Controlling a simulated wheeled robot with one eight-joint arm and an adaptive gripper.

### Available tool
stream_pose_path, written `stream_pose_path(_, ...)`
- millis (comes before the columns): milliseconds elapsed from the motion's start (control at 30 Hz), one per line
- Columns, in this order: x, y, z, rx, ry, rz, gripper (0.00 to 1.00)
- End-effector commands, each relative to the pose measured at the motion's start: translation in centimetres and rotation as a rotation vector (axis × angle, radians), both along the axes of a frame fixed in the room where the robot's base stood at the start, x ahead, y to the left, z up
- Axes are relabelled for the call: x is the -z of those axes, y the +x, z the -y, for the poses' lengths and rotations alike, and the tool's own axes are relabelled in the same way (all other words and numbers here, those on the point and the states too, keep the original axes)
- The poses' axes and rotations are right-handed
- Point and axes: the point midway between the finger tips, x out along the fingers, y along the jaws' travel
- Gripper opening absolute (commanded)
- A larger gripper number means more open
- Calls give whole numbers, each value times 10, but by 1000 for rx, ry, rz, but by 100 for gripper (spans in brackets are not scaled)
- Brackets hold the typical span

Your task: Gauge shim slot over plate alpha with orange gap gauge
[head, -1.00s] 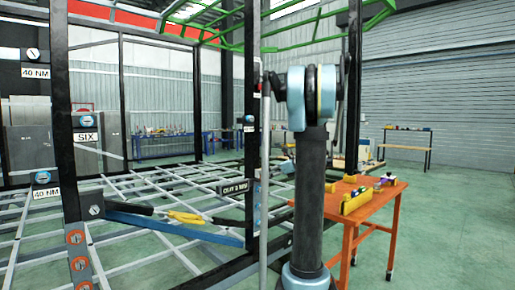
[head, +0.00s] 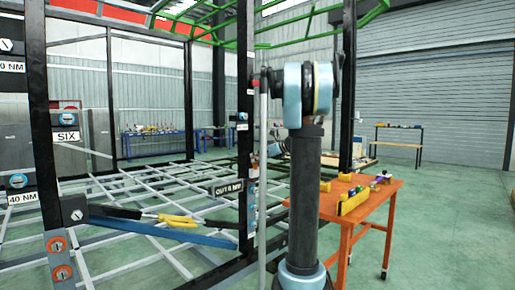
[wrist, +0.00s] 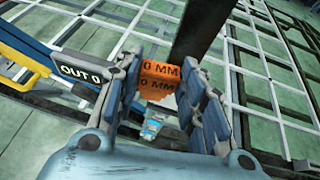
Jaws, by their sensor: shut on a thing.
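In the wrist view my gripper (wrist: 160,75) is shut on the orange gap gauge (wrist: 160,88), held between the two dark fingers. The gauge's face carries dark lettering ending in "MM", partly hidden by the fingers. I cannot make out plate alpha or the shim slot by name. My gripper is not clear in the head view, where my arm blocks part of the scene.
The chassis frame of grey bars (head: 120,185) fills the left, with black posts (head: 246,100). A blue bar (head: 165,232) and yellow-handled tool (head: 175,221) are near the posts. An orange table (head: 385,205) with small parts stands at right. Green floor at right is open.

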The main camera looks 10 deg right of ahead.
Motion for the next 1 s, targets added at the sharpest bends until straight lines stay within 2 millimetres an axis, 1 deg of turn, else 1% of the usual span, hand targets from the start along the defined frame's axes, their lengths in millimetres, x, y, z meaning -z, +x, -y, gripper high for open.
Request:
stream_pose_path(33,-14,12,-1,29,0,2,13)
stream_pose_path(100,-29,25,0,71,1,4,13)
stream_pose_path(200,-45,38,1,114,3,8,13)
stream_pose_path(300,-54,44,2,138,5,10,13)
stream_pose_path(400,-56,46,2,144,6,11,13)
stream_pose_path(700,-55,45,3,143,6,12,13)
stream_pose_path(867,-48,45,3,143,5,11,13)
stream_pose_path(1000,-37,45,3,143,5,11,13)
